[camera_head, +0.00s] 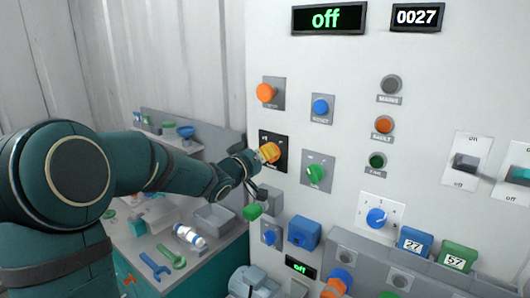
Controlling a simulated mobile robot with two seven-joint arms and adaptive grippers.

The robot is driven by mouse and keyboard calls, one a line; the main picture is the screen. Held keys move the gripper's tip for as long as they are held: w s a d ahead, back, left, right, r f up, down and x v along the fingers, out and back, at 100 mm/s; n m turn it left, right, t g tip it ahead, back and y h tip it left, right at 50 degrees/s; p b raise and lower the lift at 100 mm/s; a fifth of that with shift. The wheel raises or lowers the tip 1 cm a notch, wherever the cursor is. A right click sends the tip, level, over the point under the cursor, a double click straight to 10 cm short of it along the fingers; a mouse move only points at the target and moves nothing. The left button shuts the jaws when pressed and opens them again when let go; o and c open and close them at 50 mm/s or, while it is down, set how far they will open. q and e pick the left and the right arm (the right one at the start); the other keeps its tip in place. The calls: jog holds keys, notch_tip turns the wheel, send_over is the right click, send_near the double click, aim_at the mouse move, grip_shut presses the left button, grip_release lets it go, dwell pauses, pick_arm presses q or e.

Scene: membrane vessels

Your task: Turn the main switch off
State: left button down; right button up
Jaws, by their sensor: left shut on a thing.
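A yellow-orange knob (269,152) sits on a black plate (281,167) on the left part of the white panel. My left gripper (259,156) is shut on this knob. The gripper hides part of the knob and plate, so I cannot read the plate's label or the knob's exact angle. My right gripper is not in view.
An orange button (266,93), a blue knob (320,107) and a green knob (316,173) surround the gripped knob. Toggle switches (466,162) are at the right. A small green-lettered display (300,267) is below. A cluttered bench (163,235) stands at left.

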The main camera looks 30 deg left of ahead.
pick_arm(q)
jog(key=shift+d+r, duration=0.15)
jog(key=shift+r, duration=0.15)
jog(key=shift+c, duration=2.4)
grip_release()
jog(key=shift+w, duration=0.1)
jog(key=shift+o, duration=1.4)
jog(key=shift+w+d+f, duration=0.1)
jog(key=shift+w+f, duration=0.1)
jog(key=shift+f, duration=0.1)
jog(key=shift+s+a, duration=0.2)
jog(key=shift+s, duration=0.1)
jog(key=s, duration=1.1)
jog(key=shift+s+a, duration=0.25)
jog(key=shift+a, duration=0.2)
